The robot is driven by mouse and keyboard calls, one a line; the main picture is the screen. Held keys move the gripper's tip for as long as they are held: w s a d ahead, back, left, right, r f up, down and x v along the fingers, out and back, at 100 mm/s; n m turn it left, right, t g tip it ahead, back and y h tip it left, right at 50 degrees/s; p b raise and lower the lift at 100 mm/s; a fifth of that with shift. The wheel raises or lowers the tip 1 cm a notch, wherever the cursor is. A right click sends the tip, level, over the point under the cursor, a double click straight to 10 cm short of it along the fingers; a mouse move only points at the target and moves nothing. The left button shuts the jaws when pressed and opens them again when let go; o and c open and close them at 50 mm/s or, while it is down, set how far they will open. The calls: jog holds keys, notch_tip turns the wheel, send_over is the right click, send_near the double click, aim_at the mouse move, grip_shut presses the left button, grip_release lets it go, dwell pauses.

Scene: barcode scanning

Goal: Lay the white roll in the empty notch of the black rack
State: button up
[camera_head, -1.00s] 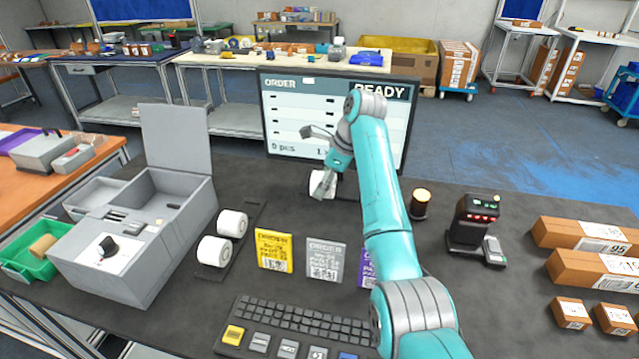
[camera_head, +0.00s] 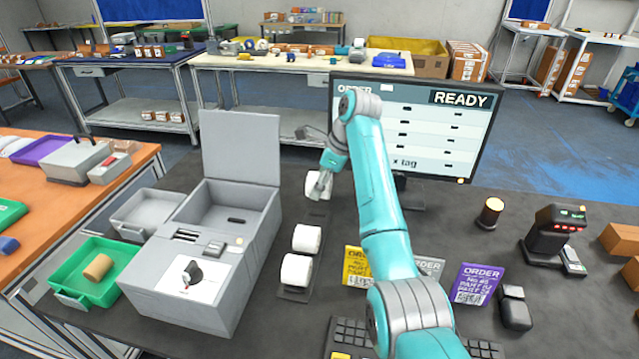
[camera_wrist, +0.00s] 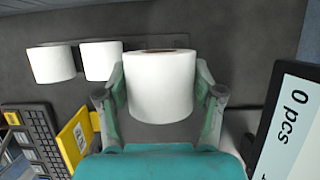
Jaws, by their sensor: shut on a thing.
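My gripper (camera_head: 318,189) is shut on a white roll (camera_wrist: 160,88), with one finger on each side of it in the wrist view. In the head view the held roll (camera_head: 311,187) shows at the far end of the black rack (camera_head: 314,222). The rack holds two other white rolls, a middle one (camera_head: 306,239) and a near one (camera_head: 296,270). In the wrist view the rack (camera_wrist: 200,43) runs behind the held roll. The notch under the held roll is hidden, and I cannot tell whether the roll touches the rack.
A grey machine with an open lid (camera_head: 215,262) stands left of the rack. A monitor (camera_head: 440,130) stands behind to the right. Order cards, including a purple one (camera_head: 473,284), stand right of the rack. A green tray (camera_head: 92,270) is at left.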

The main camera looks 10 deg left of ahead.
aim_at(330, 185)
jog(key=shift+a+f, duration=0.15)
jog(key=shift+a, duration=0.35)
jog(key=shift+x, duration=0.85)
jog(key=shift+d+f, duration=0.15)
jog(key=shift+f, duration=1.8)
jog(key=shift+d+f, duration=0.15)
jog(key=shift+f, duration=1.75)
jog(key=o, duration=1.3)
jog(key=v, duration=1.2)
